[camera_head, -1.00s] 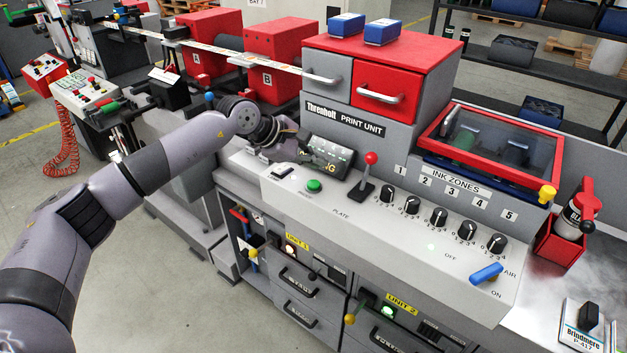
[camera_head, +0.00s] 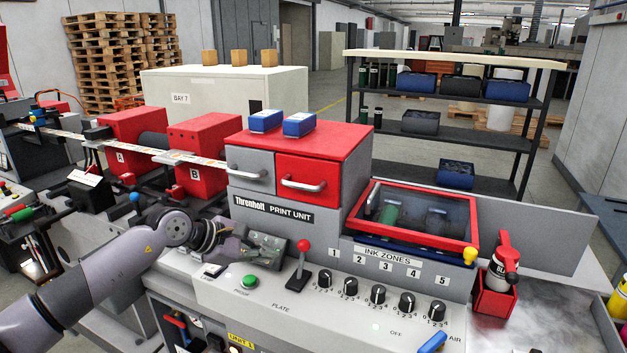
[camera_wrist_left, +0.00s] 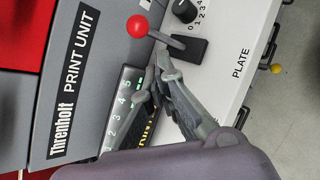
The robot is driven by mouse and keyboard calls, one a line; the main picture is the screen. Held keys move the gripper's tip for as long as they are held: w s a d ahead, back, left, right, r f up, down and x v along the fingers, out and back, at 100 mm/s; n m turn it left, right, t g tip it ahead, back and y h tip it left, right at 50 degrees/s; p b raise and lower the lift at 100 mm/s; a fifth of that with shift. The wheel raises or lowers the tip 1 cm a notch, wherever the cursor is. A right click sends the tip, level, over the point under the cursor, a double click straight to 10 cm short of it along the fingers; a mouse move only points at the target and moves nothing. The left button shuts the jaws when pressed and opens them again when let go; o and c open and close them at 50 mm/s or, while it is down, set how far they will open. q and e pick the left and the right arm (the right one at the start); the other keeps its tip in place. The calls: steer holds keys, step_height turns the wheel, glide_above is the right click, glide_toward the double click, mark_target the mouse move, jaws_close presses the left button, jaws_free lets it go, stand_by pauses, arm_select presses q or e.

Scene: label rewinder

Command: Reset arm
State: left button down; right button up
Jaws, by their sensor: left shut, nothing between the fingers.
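My left arm comes in from the left in the head view, and its gripper (camera_head: 270,259) is over the front panel of the grey and red print unit (camera_head: 205,300). The fingers are shut and empty. They lie just in front of the small dark display, left of the red-knobbed lever (camera_head: 302,258). In the left wrist view the gripper (camera_wrist_left: 162,76) covers part of the lit display (camera_wrist_left: 118,118), with its tips near the lever's base (camera_wrist_left: 183,47). I cannot tell whether they touch the panel. My right gripper is not in view.
A green button (camera_head: 250,281) and a row of black knobs (camera_head: 378,293) are on the panel near the gripper. A red-framed ink cover (camera_head: 420,238) and a bottle in a red holder (camera_head: 497,275) stand at right. Red units A (camera_head: 134,138) and B (camera_head: 196,160) are behind.

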arm_select(q)
steer(key=s+d+r+n+t+h, duration=0.2)
steer(key=s+d+n+h, duration=0.15)
steer(key=d, duration=0.35)
steer(key=s+d+r+n+t+h, duration=0.1)
steer(key=s+d+r+n+h, duration=0.25)
steer(key=d, duration=0.25)
steer(key=s+a+f+n+t+y, duration=0.15)
steer(key=a+n+t+y, duration=0.35)
steer(key=n, duration=0.8)
steer(key=a+f+n+t+y, duration=0.2)
steer(key=a+n+t+y, duration=0.25)
steer(key=n, duration=0.75)
steer(key=s+a+f+n+g+y, duration=0.4)
steer(key=s+a+f+n+y, duration=0.15)
steer(key=f+n, duration=0.4)
steer(key=s+a+f+n+g, duration=0.2)
steer(key=s+f+n+g, duration=0.5)
steer(key=s, duration=0.6)
steer(key=s+a+f+n+g, duration=0.1)
steer(key=s+f+n+g, duration=0.3)
steer(key=s+f, duration=0.7)
steer(key=s+f+m+g+b, duration=0.1)
steer(key=s+f+g+b, duration=0.2)
steer(key=f, duration=2.4)
steer(key=s+a+f+b, duration=0.2)
steer(key=s+a+f, duration=0.1)
steer(key=s+f, duration=1.4)
steer(key=shift+s+f, duration=0.4)
steer(key=shift+f, duration=0.45)
